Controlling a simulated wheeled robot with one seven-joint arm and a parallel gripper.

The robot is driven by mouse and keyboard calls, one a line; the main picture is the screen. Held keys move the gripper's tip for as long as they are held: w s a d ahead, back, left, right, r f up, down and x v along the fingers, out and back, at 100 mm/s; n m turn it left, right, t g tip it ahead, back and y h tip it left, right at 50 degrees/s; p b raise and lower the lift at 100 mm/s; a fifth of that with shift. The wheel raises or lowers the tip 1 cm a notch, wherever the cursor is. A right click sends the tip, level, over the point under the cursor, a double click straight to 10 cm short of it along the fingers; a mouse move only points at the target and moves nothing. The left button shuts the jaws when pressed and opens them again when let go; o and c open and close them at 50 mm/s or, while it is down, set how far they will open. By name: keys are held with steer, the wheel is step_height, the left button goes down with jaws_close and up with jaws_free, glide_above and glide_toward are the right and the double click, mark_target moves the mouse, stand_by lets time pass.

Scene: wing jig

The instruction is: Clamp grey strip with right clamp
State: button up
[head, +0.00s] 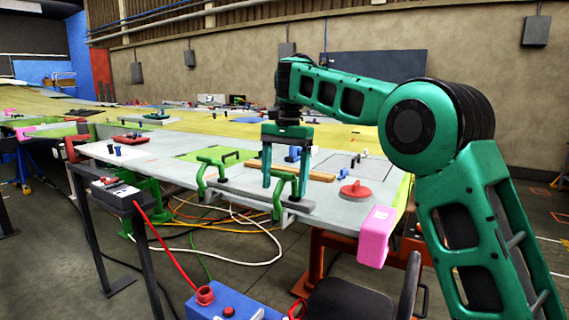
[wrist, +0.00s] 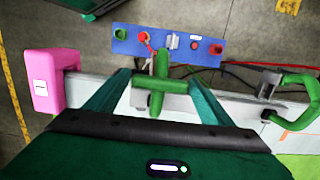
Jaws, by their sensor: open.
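The right clamp (head: 278,208) is green and sits at the table's near edge. In the wrist view its green handle (wrist: 157,90) lies between the fingers of my gripper (wrist: 155,86). My gripper, also in the head view (head: 286,190), is open and points down around this clamp, with gaps showing to the handle. The grey strip (head: 240,195) lies along the near edge; it also shows in the wrist view (wrist: 235,98). The left clamp (head: 203,172) is green and stands over the strip's left part. Whether the right clamp presses on the strip is hidden by my fingers.
A wooden bar (head: 318,176) lies behind the right clamp. A red disc (head: 356,191) and a pink block (head: 376,236) are to its right, the block at the table corner. A blue box (head: 235,304) with cables stands below the edge.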

steer(key=r, duration=0.5)
steer(key=w+r, duration=0.1)
steer(key=r, duration=0.1)
steer(key=shift+d+r, duration=0.15)
steer(key=shift+d, duration=0.05)
steer(key=shift+r, duration=0.7)
steer(key=shift+d, duration=0.15)
steer(key=s+d+f, duration=0.1)
steer(key=s+d, duration=0.1)
steer(key=d, duration=0.7)
steer(key=s+d+f, duration=0.1)
steer(key=s+d, duration=0.2)
steer(key=d, duration=0.5)
steer(key=s+d+f, duration=0.6)
steer(key=s+d, duration=0.5)
steer(key=d, duration=0.1)
steer(key=s+d+f, duration=0.2)
steer(key=s+f, duration=0.4)
steer(key=s, duration=0.3)
steer(key=s+d+f, duration=0.2)
steer(key=s+f, duration=0.4)
steer(key=s, duration=0.3)
steer(key=s+d+f+t, duration=0.1)
steer(key=s+d+f, duration=0.1)
steer(key=s+f, duration=0.4)
steer(key=s, duration=0.3)
steer(key=shift+d+f, duration=0.15)
steer(key=shift+f, duration=0.15)
steer(key=shift+s, duration=0.1)
